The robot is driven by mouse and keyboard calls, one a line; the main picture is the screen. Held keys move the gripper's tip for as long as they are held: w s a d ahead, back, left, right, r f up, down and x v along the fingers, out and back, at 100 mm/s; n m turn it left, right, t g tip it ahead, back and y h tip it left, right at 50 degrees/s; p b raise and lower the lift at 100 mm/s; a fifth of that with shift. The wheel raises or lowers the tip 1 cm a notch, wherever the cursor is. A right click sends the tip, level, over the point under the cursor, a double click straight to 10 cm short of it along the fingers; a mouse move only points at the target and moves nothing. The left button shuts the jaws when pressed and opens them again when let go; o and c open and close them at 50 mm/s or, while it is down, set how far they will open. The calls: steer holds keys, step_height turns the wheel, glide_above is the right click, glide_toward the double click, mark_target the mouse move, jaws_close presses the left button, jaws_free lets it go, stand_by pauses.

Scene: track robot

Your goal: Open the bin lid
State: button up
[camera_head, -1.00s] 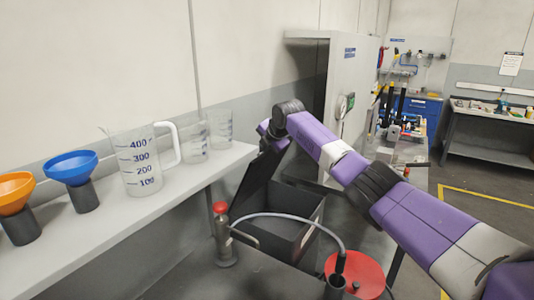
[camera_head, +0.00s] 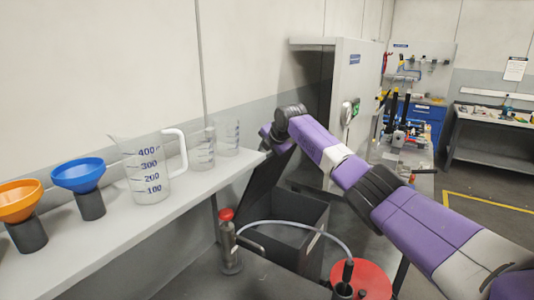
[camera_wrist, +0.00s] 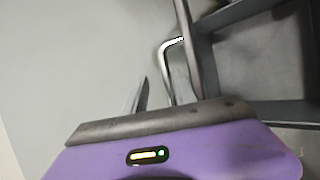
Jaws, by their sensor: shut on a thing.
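The bin (camera_head: 314,222) is an open dark grey box below the shelf, its inside visible. Its dark lid (camera_head: 266,180) stands steeply raised at the bin's left side, leaning toward the shelf. My gripper (camera_head: 268,140) is at the lid's upper edge and is shut on it; the fingertips are mostly hidden in the head view. In the wrist view, a dark finger (camera_wrist: 142,95) shows beside a thin bent metal rod (camera_wrist: 167,65). The bin's open inside (camera_wrist: 260,55) is at the upper right there.
A shelf (camera_head: 125,235) with a measuring jug (camera_head: 148,172), clear beakers and blue (camera_head: 78,175) and orange (camera_head: 20,202) funnels is close left of the lid. A red-topped canister (camera_head: 229,248), a hose and a red disc (camera_head: 372,280) stand in front of the bin.

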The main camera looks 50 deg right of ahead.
steer(key=shift+w+a+f, duration=0.2)
steer(key=shift+a+f, duration=0.05)
steer(key=shift+a, duration=0.1)
steer(key=v, duration=0.2)
steer(key=b+v, duration=0.1)
steer(key=v, duration=0.4)
steer(key=shift+s+d+r, duration=0.1)
steer(key=shift+d+r, duration=0.1)
steer(key=shift+r, duration=0.2)
steer(key=shift+s+r, duration=0.15)
steer(key=shift+s, duration=0.2)
